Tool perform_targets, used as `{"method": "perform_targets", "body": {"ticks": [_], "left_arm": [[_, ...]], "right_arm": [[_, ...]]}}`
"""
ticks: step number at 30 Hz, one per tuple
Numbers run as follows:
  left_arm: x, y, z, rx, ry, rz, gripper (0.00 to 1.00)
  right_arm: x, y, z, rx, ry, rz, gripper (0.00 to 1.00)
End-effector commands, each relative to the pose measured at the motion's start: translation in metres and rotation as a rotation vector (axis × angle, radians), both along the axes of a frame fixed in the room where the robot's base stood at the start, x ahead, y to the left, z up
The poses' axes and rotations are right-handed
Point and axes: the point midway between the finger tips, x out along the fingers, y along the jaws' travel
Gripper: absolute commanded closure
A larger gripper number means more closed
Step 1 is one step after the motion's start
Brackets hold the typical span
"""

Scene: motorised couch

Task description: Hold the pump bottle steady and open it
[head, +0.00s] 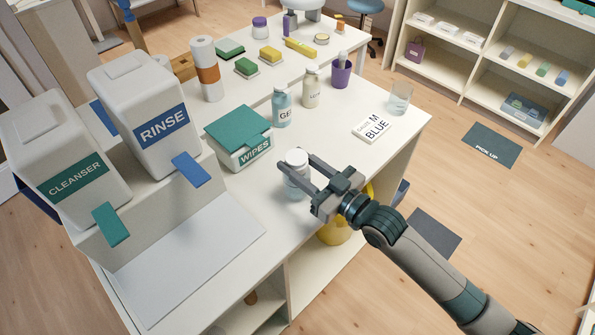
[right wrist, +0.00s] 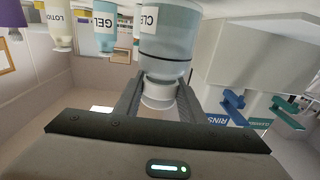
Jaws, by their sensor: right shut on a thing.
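A clear, pale blue bottle (head: 297,184) with a white cap stands upright near the front edge of the white counter. The right wrist view shows it upside down (right wrist: 166,62), with a partly visible label that starts "CLE". My right gripper (head: 298,164) reaches in from the right, and its two fingers are shut on the bottle's white cap (right wrist: 158,95), one on each side. No pump head shows clearly on this bottle. My left gripper is not in view.
The GEL bottle (head: 282,106), lotion bottle (head: 310,87) and wipes box (head: 240,137) stand behind. RINSE (head: 144,113) and CLEANSER (head: 64,162) dispensers are at left. A white card (head: 374,127) and glass (head: 399,98) are at right. The front-left white surface (head: 192,263) is clear.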

Motion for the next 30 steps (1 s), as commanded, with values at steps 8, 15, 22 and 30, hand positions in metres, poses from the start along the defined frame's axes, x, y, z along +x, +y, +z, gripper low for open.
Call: {"method": "perform_targets", "body": {"ticks": [8,15,22,30], "left_arm": [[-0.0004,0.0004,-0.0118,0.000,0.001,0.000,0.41],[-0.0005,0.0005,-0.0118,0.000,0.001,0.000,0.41],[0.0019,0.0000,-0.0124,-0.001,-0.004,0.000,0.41],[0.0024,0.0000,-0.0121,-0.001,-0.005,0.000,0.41]], "right_arm": [[0.0002,0.0000,-0.0109,0.001,-0.001,0.000,1.00],[0.0001,0.0001,-0.0112,0.001,-0.001,0.000,1.00],[-0.0001,0.0000,-0.0143,0.000,0.000,0.000,0.45],[-0.0001,0.0000,-0.0138,0.000,0.000,0.000,0.45]]}}
